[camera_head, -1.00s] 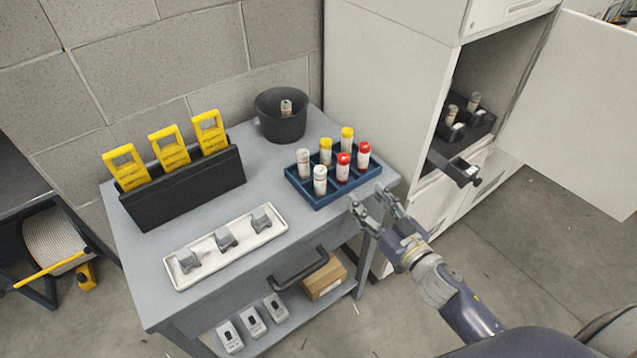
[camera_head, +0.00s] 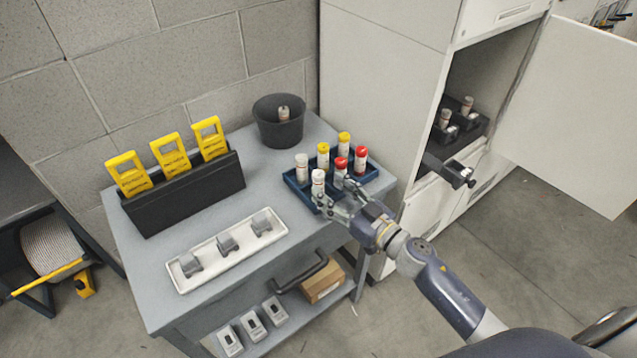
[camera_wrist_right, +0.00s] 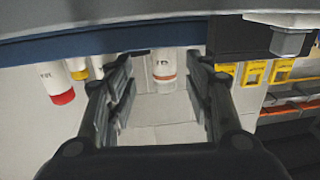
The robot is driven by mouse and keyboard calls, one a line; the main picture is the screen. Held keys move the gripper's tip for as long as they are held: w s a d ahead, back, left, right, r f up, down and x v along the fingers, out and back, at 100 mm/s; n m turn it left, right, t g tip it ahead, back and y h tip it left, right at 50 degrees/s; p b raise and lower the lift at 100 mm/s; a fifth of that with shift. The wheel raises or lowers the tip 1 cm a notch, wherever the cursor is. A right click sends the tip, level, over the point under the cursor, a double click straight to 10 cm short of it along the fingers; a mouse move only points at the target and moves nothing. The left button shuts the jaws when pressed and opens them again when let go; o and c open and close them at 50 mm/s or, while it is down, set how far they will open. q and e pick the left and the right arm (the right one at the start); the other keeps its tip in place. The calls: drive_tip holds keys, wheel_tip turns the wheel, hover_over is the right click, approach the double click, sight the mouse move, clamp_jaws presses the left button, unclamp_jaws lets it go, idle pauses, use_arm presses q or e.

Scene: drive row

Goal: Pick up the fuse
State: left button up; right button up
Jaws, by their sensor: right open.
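Several cylindrical fuses stand in a blue tray (camera_head: 298,193) on the cart's right end: white-capped ones (camera_head: 302,168), yellow-capped ones (camera_head: 323,154) and red-capped ones (camera_head: 361,158). In the right wrist view, a white fuse with a thin red band (camera_wrist_right: 163,66) shows in the gap between the open fingers (camera_wrist_right: 160,105). A red-capped fuse (camera_wrist_right: 62,84) is outside them at left. My left gripper is not in view.
A dark bin (camera_head: 282,134) holding one fuse stands behind the tray. A black holder with yellow tags (camera_head: 188,195) and a white tray of grey parts (camera_head: 205,272) are at left. An open cabinet (camera_head: 395,90) with a dark fuse rack (camera_head: 482,128) is at right.

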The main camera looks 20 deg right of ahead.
sight(323, 183)
drive_tip(key=w+a, duration=0.1)
drive_tip(key=w+a+r, duration=0.1)
drive_tip(key=w, duration=0.1)
drive_tip(key=shift+w+p, duration=0.15)
drive_tip(key=shift+p, duration=0.2)
drive_tip(key=shift+w+a+f, duration=0.15)
drive_tip(key=shift+w+a, duration=0.05)
drive_tip(key=shift+w, duration=0.1)
drive_tip(key=shift+s, duration=0.1)
drive_tip(key=shift+c, duration=0.6)
clamp_jaws()
